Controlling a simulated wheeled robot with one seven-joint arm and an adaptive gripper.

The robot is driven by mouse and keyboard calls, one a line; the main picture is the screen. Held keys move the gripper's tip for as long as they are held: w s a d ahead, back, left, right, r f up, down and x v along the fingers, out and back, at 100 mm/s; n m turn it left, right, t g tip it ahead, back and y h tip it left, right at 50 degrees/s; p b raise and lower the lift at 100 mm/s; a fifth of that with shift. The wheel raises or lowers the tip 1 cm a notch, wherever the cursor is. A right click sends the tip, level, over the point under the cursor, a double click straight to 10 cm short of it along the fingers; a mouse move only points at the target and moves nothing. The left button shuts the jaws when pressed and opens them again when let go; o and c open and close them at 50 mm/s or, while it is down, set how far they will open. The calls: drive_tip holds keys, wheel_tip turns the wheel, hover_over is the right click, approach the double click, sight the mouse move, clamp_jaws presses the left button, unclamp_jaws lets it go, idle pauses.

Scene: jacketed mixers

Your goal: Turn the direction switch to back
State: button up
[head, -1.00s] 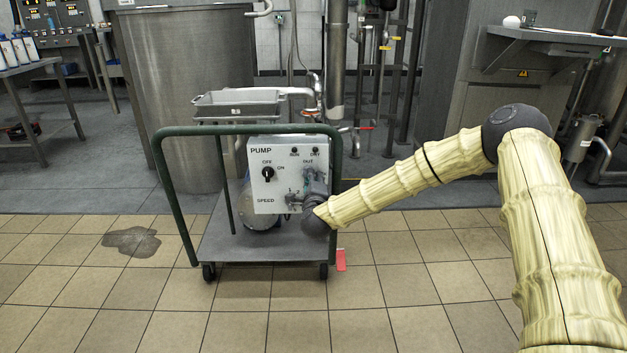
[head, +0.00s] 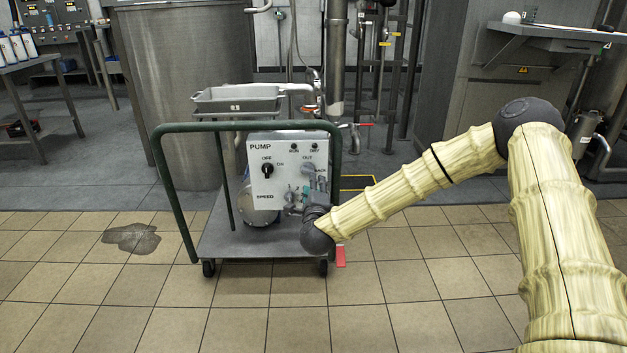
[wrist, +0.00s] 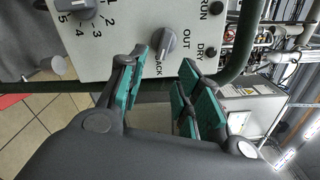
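The direction switch (wrist: 165,42) is a grey knob on the pump's white control panel (head: 264,190), marked OUT and BACK. In the wrist view its ridge runs toward the BACK label. The switch also shows in the head view (head: 307,169). My gripper (wrist: 163,80) is open, with green-padded fingers apart and nothing between them. Its fingertips are just short of the switch, one to each side, and look clear of it. In the head view my gripper (head: 313,187) is in front of the panel's lower right, partly hiding it.
The panel also has a black OFF/ON knob (head: 267,170), a speed knob (wrist: 77,7) and RUN and DRY lamps. The pump sits on a cart with a green handle frame (head: 163,160). A grey tray (head: 236,103) is behind it.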

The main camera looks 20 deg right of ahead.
drive_tip(key=shift+v, duration=2.65)
drive_tip(key=s+a+f+n+g+y, duration=0.2)
drive_tip(key=s+a+f+n, duration=0.25)
drive_tip(key=f, duration=0.35)
drive_tip(key=s+a+f+n+g+y, duration=0.2)
drive_tip(key=s+a+f+n, duration=0.15)
drive_tip(key=s+f, duration=0.35)
drive_tip(key=s+a+f+n+g+y, duration=0.25)
drive_tip(key=s+f+n, duration=0.2)
drive_tip(key=f, duration=0.45)
drive_tip(key=s+d+f+n+g, duration=0.1)
drive_tip(key=s+f+n+g, duration=0.3)
drive_tip(key=s, duration=0.5)
drive_tip(key=s+d+f+n+g, duration=0.1)
drive_tip(key=s+f+n+g, duration=0.1)
drive_tip(key=s+f, duration=0.5)
drive_tip(key=s+d+f+n+g, duration=0.2)
drive_tip(key=s+f+n, duration=0.15)
drive_tip(key=s, duration=0.75)
drive_tip(key=s+d+r+n+g+h+p, duration=0.1)
drive_tip(key=s+d+r+n+g+h, duration=0.2)
drive_tip(key=s, duration=0.6)
wheel_tip(320, 180, up, 29)
drive_tip(key=y+p, duration=0.1)
drive_tip(key=p, duration=2.9)
drive_tip(key=shift+d+p, duration=0.3)
drive_tip(key=shift+d, duration=0.05)
drive_tip(key=shift+w+y, duration=0.15)
drive_tip(key=shift+y, duration=0.1)
